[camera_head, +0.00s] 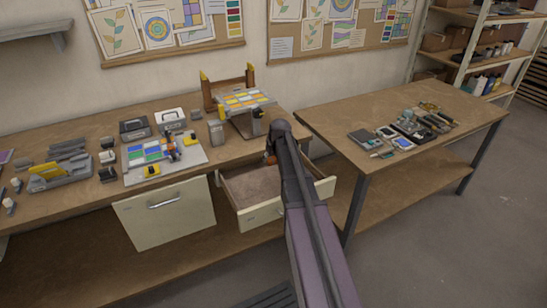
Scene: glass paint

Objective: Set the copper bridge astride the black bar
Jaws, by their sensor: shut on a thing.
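My arm reaches up the middle of the head view, and its dark end stands by the front edge of the left bench, over the open drawer. My gripper (279,132) shows only in part there; its fingers are hidden behind my arm. A small copper-brown piece, which looks like the copper bridge (270,158), shows just below and left of the arm's end, mostly covered. It is held above or in front of the drawer; the exact gap cannot be told. I cannot make out the black bar with certainty.
The open drawer (250,190) juts out below the left bench (105,190). A raised coloured glass panel (247,99) and a yellow-tipped brown frame (228,88) stand behind my arm. Coloured tiles lie on a board (190,170). The right bench (340,115) holds clustered small tools.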

